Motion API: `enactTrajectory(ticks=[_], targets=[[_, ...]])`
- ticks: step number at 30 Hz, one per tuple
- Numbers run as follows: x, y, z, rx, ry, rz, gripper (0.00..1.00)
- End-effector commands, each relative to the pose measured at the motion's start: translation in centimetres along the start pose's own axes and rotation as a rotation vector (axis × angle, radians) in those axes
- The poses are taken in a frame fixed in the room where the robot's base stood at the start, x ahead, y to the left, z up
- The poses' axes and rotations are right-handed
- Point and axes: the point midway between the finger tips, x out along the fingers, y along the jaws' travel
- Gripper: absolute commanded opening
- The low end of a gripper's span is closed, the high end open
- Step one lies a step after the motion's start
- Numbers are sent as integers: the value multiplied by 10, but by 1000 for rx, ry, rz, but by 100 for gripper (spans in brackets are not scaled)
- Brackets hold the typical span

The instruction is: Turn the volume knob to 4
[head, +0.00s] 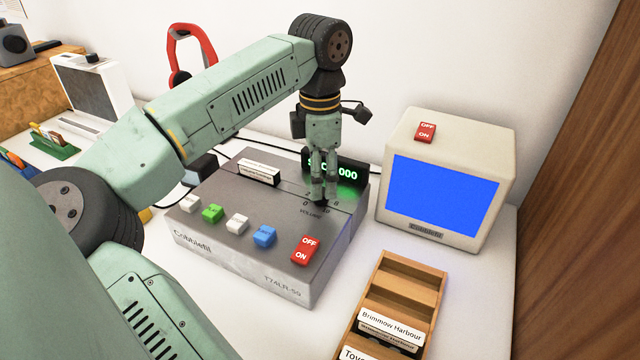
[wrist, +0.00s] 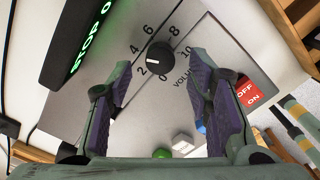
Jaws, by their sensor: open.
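The volume knob (wrist: 160,55) is a small dark round knob on the grey device (head: 200,258). Its white mark points at about 2 on the printed dial, which runs from 0 to 10. The 4 is printed left of the knob.
A green-lit display (head: 335,170) stands right behind the dial. The device also has several coloured buttons and a red OFF/ON switch (head: 305,249). A blue-screen monitor (head: 442,190) stands to the right, and a wooden rack (head: 411,268) with labelled cartridges in front.

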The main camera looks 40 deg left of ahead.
Motion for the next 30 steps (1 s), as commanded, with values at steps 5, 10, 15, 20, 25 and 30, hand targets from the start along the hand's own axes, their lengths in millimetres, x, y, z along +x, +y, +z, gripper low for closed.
enactTrajectory(ticks=[5, 10, 15, 20, 25, 30], targets=[[-41, 0, 1, 1, 0, 3, 46], [-73, 0, 1, 0, -1, 1, 46], [-90, 0, 1, 2, 0, 1, 46], [-94, 0, 0, 2, 0, 0, 46], [-94, 0, 0, 2, -1, 0, 46], [-94, 0, 0, 2, -1, 0, 46]])
